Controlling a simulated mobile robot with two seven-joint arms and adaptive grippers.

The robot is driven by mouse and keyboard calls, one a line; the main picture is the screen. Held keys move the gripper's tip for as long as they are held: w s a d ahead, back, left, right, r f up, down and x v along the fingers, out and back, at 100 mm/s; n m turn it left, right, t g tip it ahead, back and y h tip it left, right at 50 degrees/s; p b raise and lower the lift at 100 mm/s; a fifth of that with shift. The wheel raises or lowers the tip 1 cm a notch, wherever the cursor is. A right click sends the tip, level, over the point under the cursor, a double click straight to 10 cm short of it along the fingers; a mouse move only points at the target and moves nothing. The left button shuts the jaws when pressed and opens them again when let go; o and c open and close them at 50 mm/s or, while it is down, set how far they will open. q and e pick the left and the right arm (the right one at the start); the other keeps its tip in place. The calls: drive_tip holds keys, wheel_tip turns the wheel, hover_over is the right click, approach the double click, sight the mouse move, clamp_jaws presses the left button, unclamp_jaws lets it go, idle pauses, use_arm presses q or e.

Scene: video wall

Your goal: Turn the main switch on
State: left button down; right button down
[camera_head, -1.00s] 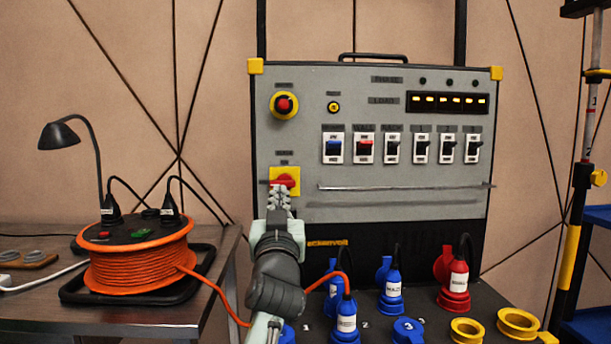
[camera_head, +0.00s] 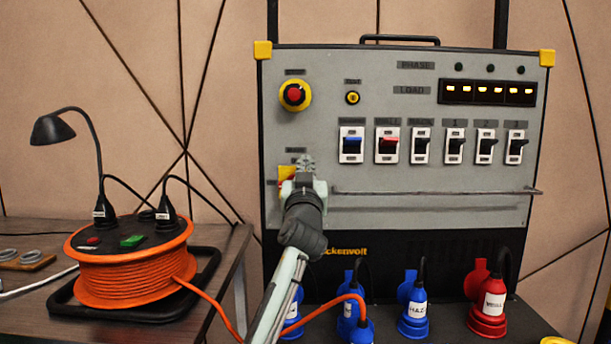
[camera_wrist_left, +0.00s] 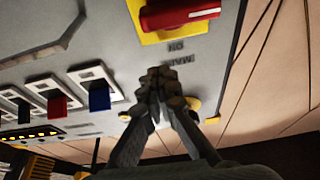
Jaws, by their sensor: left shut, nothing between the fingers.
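The main switch is a red rotary handle on a yellow plate on the grey panel (camera_head: 400,240). In the head view my left gripper (camera_head: 305,165) is in front of it and hides most of it; part of the yellow plate (camera_head: 287,172) shows. In the left wrist view the red handle (camera_wrist_left: 180,13) lies at the top, beyond the fingertips and clear of them. The left gripper (camera_wrist_left: 160,75) is shut and empty, with its fingertips together near the label below the handle. Contact with the panel cannot be told. My right gripper is not in view.
A red emergency knob (camera_head: 295,95) sits above the switch. Several breakers, such as the blue one (camera_head: 351,145), lie to the right, above a metal rail (camera_head: 440,192). An orange cable reel (camera_head: 130,265) stands on the table at left; plugs (camera_head: 413,300) stand below.

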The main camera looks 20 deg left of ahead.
use_arm(q)
drive_tip(key=shift+w+f, duration=0.15)
drive_tip(key=shift+f, duration=1.85)
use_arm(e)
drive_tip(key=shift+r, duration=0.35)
